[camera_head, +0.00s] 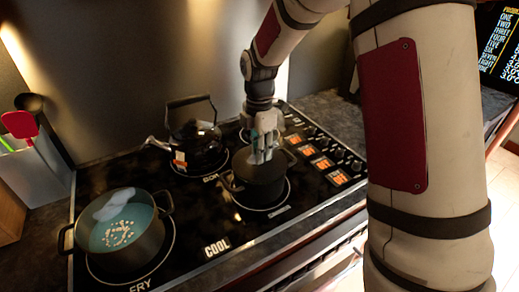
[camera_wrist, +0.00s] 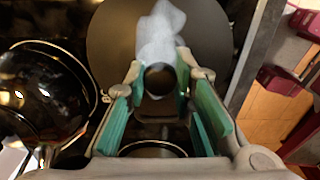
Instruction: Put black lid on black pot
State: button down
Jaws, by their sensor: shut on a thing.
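The black pot (camera_head: 258,191) stands on the middle right part of the black stovetop in the head view. My gripper (camera_head: 262,155) points down over it, with the fingers at the level of the pot's top. In the wrist view my gripper (camera_wrist: 160,79) is shut on the round dark knob of the black lid (camera_wrist: 112,40), a broad dark disc. The lid (camera_head: 280,160) lies at the pot's top in the head view. I cannot tell whether it rests fully on the rim. The pot's inside is hidden.
A shiny black kettle (camera_head: 196,148) stands close on the left, also in the wrist view (camera_wrist: 42,97). A larger open pot (camera_head: 124,238) with bluish liquid and pale bits is front left. A white wisp (camera_wrist: 160,32) shows over the lid. Utensils (camera_head: 22,125) stand far left.

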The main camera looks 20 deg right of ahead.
jog(key=shift+f, duration=0.4)
dwell(1.0)
jog(key=c, duration=1.3)
grip_release()
jog(key=shift+o, duration=0.6)
jog(key=o, duration=0.4)
jog(key=shift+c, duration=0.2)
jog(key=shift+r+p, duration=1.15)
jog(key=shift+r, duration=2.35)
jog(key=shift+r, duration=0.1)
